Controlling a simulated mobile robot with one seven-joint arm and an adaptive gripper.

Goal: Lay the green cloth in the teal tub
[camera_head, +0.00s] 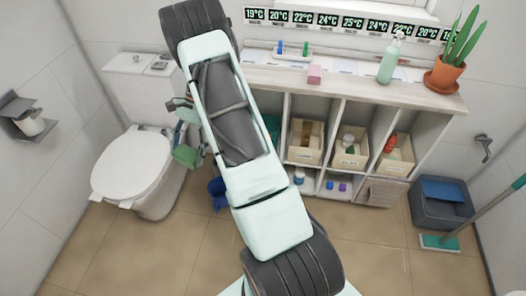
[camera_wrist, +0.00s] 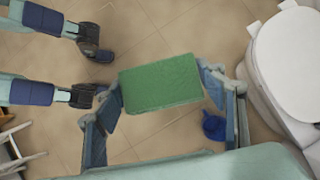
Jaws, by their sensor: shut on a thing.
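My gripper (camera_wrist: 162,88) is shut on the green cloth (camera_wrist: 160,82), which looks like a flat rectangular block between the two fingers in the wrist view. In the head view the cloth (camera_head: 186,156) hangs in front of the toilet's right side, partly behind my arm. A teal thing (camera_head: 272,127) shows in the leftmost visible shelf compartment, just right of my arm. It may be the teal tub, but my arm hides most of it and I cannot tell its full shape.
The toilet (camera_head: 132,165) stands at left. The shelf unit (camera_head: 370,90) holds several cream bins, with a soap bottle (camera_head: 390,62) and potted plant (camera_head: 445,73) on top. A dark grey bin (camera_head: 441,211) and a mop (camera_head: 440,242) are at right. A blue object (camera_wrist: 213,126) lies on the floor.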

